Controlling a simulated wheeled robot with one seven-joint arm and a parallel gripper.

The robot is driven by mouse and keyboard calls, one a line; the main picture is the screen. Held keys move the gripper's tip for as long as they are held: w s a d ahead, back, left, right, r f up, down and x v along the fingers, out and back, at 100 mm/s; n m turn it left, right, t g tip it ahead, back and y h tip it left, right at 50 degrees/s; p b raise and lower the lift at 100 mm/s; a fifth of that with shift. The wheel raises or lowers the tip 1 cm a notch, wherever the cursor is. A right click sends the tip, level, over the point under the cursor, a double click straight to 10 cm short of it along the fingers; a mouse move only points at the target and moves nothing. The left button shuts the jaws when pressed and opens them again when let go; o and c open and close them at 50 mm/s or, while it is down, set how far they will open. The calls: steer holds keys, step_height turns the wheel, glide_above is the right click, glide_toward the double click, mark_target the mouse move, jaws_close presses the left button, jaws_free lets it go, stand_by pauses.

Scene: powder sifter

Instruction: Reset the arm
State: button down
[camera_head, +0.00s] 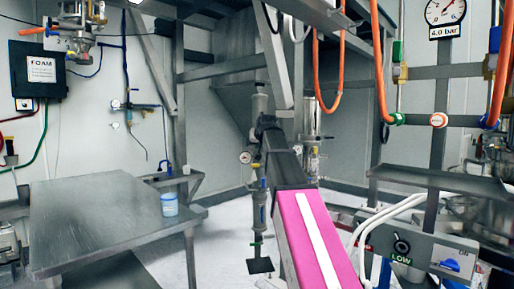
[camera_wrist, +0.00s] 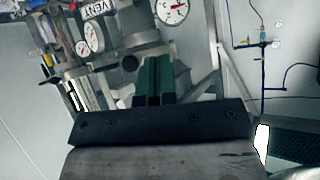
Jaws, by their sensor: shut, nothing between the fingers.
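My gripper (camera_wrist: 155,75) shows in the wrist view, its two dark green fingers side by side and shut, with nothing held between them. The fingers point toward a grey metal assembly with round gauges and a VENT label (camera_wrist: 95,8); the distance to it is hard to tell. In the head view the gripper cannot be clearly made out.
A metal table (camera_head: 105,215) stands at left with a small white and blue tub (camera_head: 169,204). Orange hoses (camera_head: 381,65) hang at upper right beside a pressure gauge (camera_head: 445,11). A control box (camera_head: 415,250) and a shelf (camera_head: 430,179) are at right.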

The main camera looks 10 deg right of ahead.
steer(key=s+f+g, duration=0.2)
steer(key=s+f, duration=0.1)
steer(key=f, duration=0.9)
steer(key=s+f+g, duration=0.2)
steer(key=s+f, duration=0.1)
steer(key=f, duration=0.9)
steer(key=s+f+g, duration=0.2)
steer(key=s+f, duration=0.1)
steer(key=f, duration=0.9)
steer(key=s+f+g, duration=0.5)
steer(key=s+f, duration=1.6)
steer(key=f, duration=0.3)
steer(key=shift+s+a+f+h, duration=0.15)
steer(key=shift+a+f+h, duration=0.15)
steer(key=shift+h, duration=0.1)
